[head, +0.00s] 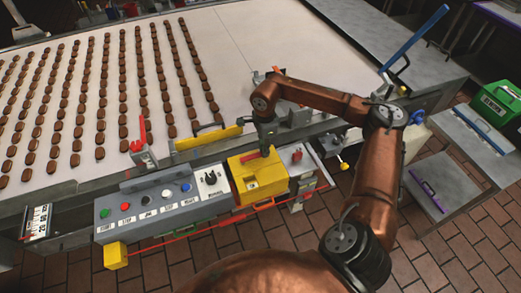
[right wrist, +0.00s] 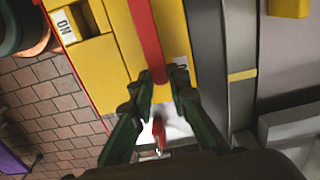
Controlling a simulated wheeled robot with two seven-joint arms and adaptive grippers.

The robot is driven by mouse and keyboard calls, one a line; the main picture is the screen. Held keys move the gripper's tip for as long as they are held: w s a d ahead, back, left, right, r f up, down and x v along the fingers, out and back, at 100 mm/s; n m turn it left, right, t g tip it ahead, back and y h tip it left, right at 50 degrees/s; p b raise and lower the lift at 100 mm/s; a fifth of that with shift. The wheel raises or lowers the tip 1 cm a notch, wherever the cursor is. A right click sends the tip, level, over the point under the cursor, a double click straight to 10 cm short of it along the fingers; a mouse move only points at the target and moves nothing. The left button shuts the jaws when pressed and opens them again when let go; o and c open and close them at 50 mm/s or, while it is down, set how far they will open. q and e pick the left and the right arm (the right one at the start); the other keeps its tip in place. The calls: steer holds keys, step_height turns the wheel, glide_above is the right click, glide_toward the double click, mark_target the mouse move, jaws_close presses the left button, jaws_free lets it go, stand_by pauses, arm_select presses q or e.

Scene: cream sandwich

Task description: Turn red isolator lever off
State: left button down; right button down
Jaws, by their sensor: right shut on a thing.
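The red isolator lever (head: 251,157) lies on top of a yellow box (head: 262,184) at the right end of the grey control panel. In the right wrist view the lever (right wrist: 147,38) runs up the picture across the yellow face, and its near end is between my fingertips. My right gripper (right wrist: 163,78) is shut on that end; in the head view the gripper (head: 265,142) comes down from above and partly hides it. An "ON" label (right wrist: 65,27) shows beside a dark slot on the yellow box. My left gripper is out of view.
A grey panel (head: 150,205) with several buttons stands left of the box. Another red lever (head: 142,132) stands upright beside the conveyor (head: 245,60). A red cord (head: 205,230) runs along the front. A blue-handled lever (head: 415,40) and green crate (head: 498,102) are right.

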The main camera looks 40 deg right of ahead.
steer(key=shift+w+r, duration=0.1)
steer(key=c, duration=1.8)
jaws_free()
steer(key=shift+c, duration=0.2)
step_height(320, 180, up, 12)
